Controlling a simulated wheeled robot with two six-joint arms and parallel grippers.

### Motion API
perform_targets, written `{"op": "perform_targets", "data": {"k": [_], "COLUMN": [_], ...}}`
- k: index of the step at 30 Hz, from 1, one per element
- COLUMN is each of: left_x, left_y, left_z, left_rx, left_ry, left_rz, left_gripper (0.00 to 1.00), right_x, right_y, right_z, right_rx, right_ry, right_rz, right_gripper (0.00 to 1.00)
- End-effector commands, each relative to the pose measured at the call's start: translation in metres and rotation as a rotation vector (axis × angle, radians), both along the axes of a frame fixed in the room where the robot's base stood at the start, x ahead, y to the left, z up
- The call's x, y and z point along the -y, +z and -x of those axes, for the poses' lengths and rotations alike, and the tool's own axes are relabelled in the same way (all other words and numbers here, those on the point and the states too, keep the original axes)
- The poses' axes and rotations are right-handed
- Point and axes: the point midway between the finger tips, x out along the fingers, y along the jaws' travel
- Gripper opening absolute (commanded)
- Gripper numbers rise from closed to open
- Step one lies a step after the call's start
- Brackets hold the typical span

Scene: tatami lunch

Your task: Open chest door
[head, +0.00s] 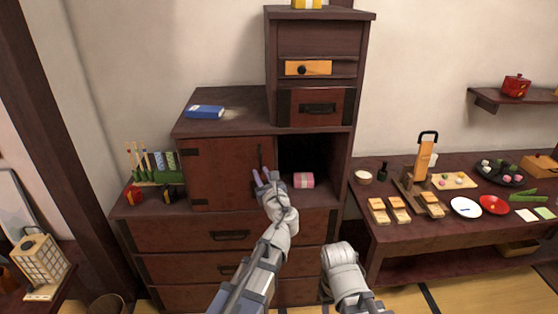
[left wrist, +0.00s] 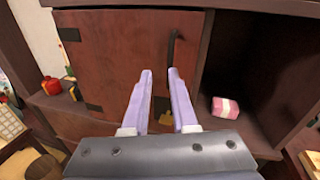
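The chest (head: 180,236) is a dark reddish-brown stepped cabinet. Its door (head: 226,172) is a flat red-brown panel with black hinges at its left edge and a dark vertical handle (head: 260,157) near its right edge. The door covers the left part of the compartment; the right part is an open dark recess. My left gripper (head: 265,177) is in front of the door's right edge, below the handle. In the left wrist view its two lilac fingers (left wrist: 160,75) are apart, with the handle (left wrist: 172,48) just beyond their tips and nothing between them. My right gripper is not visible; only part of that arm shows.
A pink wrapped box (head: 304,180) sits in the open recess, right of my left gripper. A blue book (head: 205,112) lies on the chest top. A low table (head: 375,223) with food and dishes stands at the right. A paper lantern (head: 39,262) is at the lower left.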

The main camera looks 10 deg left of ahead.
Motion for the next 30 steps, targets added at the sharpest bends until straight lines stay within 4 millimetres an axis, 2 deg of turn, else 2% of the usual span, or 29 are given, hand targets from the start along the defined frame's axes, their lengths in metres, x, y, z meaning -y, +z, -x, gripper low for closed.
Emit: {"op": "perform_targets", "data": {"k": [4, 14, 25, 30], "left_x": [0.003, -0.001, -0.025, -0.032], "left_y": [0.007, 0.007, 0.007, 0.007], "left_z": [-0.007, -0.017, -0.065, -0.076], "left_rx": [-0.019, -0.021, -0.020, -0.020], "left_ry": [-0.034, -0.033, -0.032, -0.034], "left_rz": [-0.114, -0.121, -0.119, -0.118], "left_gripper": [0.26, 0.26, 0.26, 0.26], "right_x": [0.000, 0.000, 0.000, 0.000], "right_y": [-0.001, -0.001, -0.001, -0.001], "right_z": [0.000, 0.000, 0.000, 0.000], "right_rx": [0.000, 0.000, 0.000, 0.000], "right_ry": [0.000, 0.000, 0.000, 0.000], "right_rz": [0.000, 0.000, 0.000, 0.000], "right_gripper": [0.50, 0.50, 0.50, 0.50]}}
